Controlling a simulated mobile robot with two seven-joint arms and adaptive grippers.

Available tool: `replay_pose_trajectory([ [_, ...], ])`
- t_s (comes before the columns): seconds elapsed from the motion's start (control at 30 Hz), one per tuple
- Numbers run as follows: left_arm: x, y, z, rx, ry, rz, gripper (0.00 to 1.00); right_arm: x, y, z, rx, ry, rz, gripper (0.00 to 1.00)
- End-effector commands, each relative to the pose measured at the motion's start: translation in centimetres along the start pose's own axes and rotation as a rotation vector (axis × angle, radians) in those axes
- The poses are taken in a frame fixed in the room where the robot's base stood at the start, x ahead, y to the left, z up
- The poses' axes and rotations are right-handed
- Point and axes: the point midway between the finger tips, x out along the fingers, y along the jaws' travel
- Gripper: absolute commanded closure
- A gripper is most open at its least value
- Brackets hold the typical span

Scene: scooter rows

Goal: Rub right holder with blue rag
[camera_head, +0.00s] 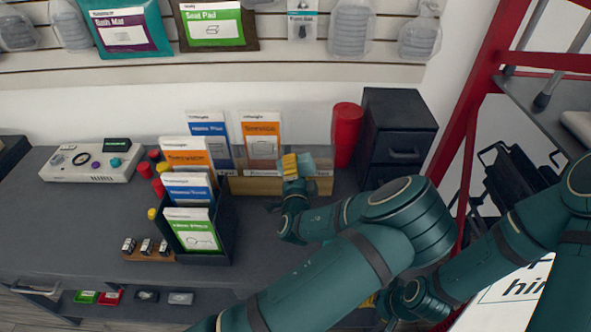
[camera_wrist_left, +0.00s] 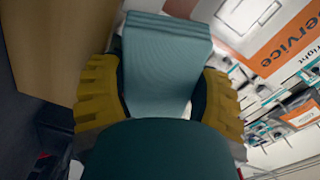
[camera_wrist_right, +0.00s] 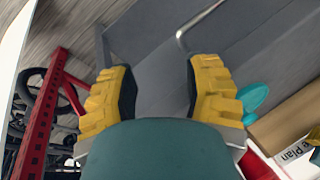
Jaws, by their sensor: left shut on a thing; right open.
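The blue rag (camera_head: 308,163) is a folded teal-blue block, which fills the middle of the left wrist view (camera_wrist_left: 165,65). My left gripper (camera_head: 296,166) is shut on it with yellow fingers on both sides. It is at the front of the right holder (camera_head: 245,186), a wooden-fronted rack with blue and orange leaflets. I cannot tell if the rag touches it. Wood shows close by in the left wrist view (camera_wrist_left: 65,35). My right gripper (camera_wrist_right: 160,95) is open and empty, low at the table's front right, mostly hidden by my left arm in the head view.
A dark left holder (camera_head: 205,245) with several leaflets stands nearby. A red cylinder (camera_head: 346,134) and a black drawer unit (camera_head: 398,125) stand to the right. Small bottles in a wooden stand (camera_head: 148,256) and a grey console (camera_head: 90,162) are at left. A red frame (camera_head: 470,130) rises at right.

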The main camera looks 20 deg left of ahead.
Motion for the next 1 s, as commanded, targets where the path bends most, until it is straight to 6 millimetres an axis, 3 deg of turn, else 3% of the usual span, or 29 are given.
replay_pose_trajectory([
  [0.53,-0.2,1.4,-3.6,-0.001,0.001,0.000,0.66,0.9,0.3,0.1,0.000,0.000,0.000,0.51],
  [0.77,0.1,1.3,-3.5,0.000,0.000,0.000,0.66,1.1,0.4,0.1,0.000,0.000,0.000,0.51],
  [1.0,0.3,0.7,-2.0,0.000,-0.002,-0.003,0.66,1.1,0.4,0.1,0.000,0.000,0.000,0.51],
])
